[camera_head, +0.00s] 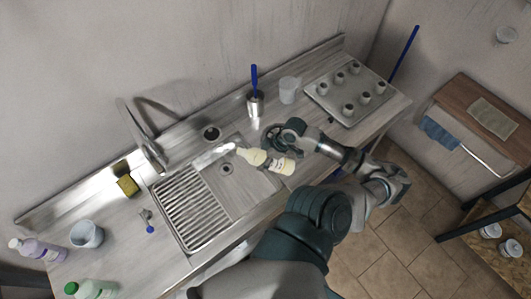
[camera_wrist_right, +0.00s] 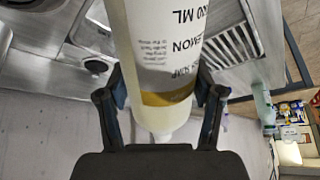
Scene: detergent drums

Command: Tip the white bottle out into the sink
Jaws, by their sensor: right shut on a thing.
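The white bottle (camera_head: 252,156), cream-white with a pale printed label (camera_head: 282,165), is held tipped well over, nearly lying, above the sink basin (camera_head: 238,196). Its narrow end points left in the head view, over the side of the basin where the drain (camera_head: 226,168) is. My right gripper (camera_head: 269,158) is shut around the bottle's body. In the right wrist view the bottle (camera_wrist_right: 160,45) fills the middle, with a finger on each side. I cannot see clearly whether liquid is leaving it. My left gripper is not in view.
A faucet (camera_head: 143,140) stands behind the sink, and a ridged drainboard (camera_head: 188,207) is on its left. A metal cup with a blue brush (camera_head: 255,104) and a clear cup (camera_head: 288,90) stand behind. Purple (camera_head: 42,250) and green-capped (camera_head: 90,289) bottles stand at far left.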

